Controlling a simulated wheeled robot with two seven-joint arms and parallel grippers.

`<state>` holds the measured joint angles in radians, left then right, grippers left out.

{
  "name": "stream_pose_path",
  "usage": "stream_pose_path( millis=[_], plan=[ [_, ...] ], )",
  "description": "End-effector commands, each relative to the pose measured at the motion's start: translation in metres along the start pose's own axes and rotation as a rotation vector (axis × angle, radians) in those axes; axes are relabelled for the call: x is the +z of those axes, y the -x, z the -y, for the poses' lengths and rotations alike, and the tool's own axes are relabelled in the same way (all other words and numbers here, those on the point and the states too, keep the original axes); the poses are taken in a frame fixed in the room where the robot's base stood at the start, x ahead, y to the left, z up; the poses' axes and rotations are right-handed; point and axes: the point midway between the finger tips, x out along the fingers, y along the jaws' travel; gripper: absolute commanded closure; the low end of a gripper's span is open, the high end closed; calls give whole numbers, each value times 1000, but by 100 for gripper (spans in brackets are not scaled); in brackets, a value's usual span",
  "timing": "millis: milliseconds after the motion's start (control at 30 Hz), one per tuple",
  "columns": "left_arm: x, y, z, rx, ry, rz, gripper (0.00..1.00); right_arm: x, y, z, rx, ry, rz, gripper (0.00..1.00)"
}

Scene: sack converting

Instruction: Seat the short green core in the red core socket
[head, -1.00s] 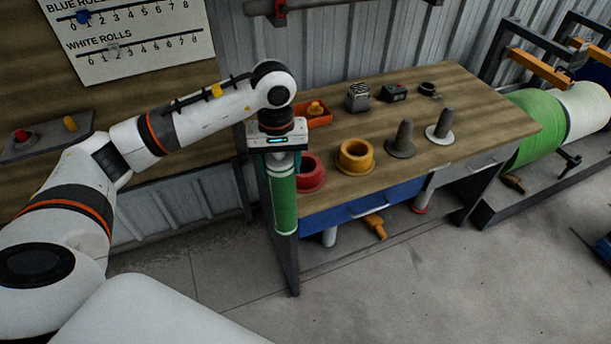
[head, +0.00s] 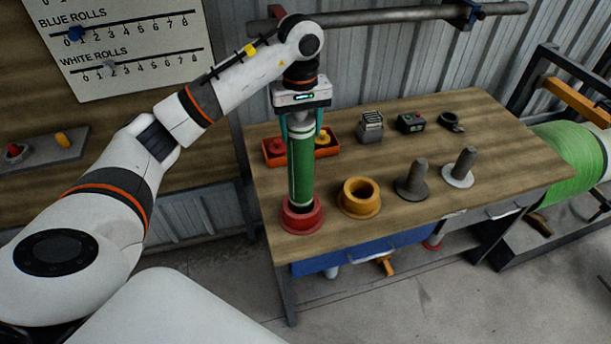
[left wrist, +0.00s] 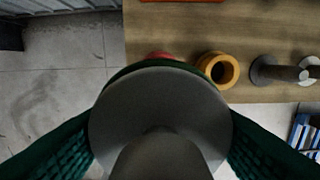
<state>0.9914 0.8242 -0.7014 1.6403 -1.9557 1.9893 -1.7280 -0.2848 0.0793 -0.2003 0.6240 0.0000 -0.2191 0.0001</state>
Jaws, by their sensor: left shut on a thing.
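My left gripper (head: 301,122) is shut on the upper end of the short green core (head: 300,170), which hangs upright. The core's lower end overlaps the opening of the red core socket (head: 302,220) at the table's front left. I cannot tell whether that end is inside the socket or just above it. In the left wrist view, the core's grey end (left wrist: 160,100) fills the middle between the teal fingers. Only a sliver of the red socket (left wrist: 160,55) shows past it; the rest is hidden. My right gripper is not in view.
A yellow socket (head: 359,198) stands right of the red one, then a dark peg (head: 412,182) and a peg on a white base (head: 460,168). An orange tray (head: 272,158) is behind the core. Small devices (head: 370,126) stand at the back.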

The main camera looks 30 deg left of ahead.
Motion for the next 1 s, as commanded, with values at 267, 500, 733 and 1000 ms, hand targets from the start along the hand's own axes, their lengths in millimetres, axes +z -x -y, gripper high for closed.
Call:
stream_pose_path(
  millis=[267, 500, 733, 1000],
  plan=[
    [0, -35, 1, -2, -1, -1, 76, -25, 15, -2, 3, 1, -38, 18],
    [0, -67, 0, 0, -1, -2, 76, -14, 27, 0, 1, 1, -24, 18],
    [0, -77, 1, -4, -1, 2, 76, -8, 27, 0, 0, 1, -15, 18],
    [0, -81, 0, -1, -2, 1, 39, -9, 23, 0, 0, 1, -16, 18]
  ],
)
